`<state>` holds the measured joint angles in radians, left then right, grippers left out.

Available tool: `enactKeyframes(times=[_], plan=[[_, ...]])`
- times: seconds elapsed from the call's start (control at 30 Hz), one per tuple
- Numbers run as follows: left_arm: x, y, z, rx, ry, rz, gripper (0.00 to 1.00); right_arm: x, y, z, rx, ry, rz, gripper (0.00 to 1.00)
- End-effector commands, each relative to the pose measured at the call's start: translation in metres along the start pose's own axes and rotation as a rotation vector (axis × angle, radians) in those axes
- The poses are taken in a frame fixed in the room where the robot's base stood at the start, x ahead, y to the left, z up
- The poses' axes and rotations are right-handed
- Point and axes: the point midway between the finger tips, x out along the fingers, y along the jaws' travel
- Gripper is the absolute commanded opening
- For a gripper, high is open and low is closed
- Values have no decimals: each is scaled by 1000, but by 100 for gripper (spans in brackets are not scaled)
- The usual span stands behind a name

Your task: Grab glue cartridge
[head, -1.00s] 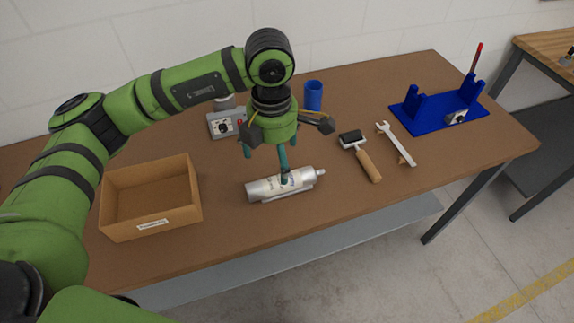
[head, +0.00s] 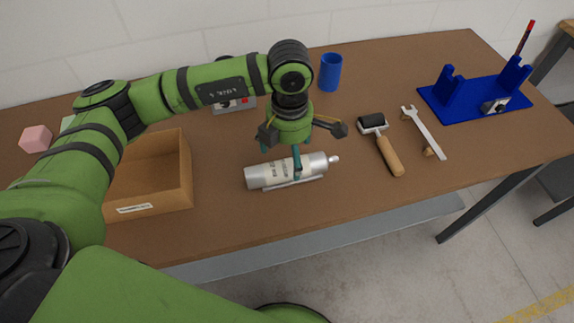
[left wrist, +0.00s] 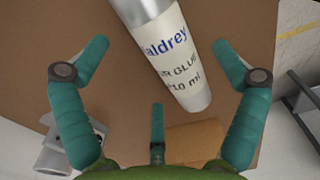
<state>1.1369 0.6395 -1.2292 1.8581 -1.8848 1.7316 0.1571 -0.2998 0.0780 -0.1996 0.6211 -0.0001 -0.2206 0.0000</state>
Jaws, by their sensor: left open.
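The glue cartridge (head: 264,176) is a silver cylinder with a pale label and a small nozzle at its right end. It lies on its side on a grey rest on the brown table. My left gripper (head: 284,158) is open right over it, fingers pointing down, one finger overlapping the label in the head view. In the left wrist view the cartridge (left wrist: 172,55) runs between the spread teal fingers of the gripper (left wrist: 160,68), with a gap to each side finger. Whether any finger touches it is unclear. My right gripper is not in view.
An open cardboard box (head: 152,211) stands left of the cartridge. A roller (head: 392,157) and a wrench (head: 427,135) lie to its right. A blue cup (head: 330,72) and a grey device (head: 240,106) stand behind. A blue stand (head: 440,104) is far right, a pink block (head: 36,139) far left.

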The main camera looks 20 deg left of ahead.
Motion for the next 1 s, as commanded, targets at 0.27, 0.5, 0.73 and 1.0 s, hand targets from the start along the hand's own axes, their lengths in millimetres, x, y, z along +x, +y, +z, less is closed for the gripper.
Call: enactKeyframes(times=[0.27,0.5,0.73,1.0], plan=[[34,-1,-4,1,1,-1,96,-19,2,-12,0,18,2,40],[37,0,-4,1,0,0,96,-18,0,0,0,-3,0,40],[37,0,-4,1,0,-1,18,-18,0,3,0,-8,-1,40],[37,0,-3,0,0,-1,18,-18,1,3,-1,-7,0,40]])
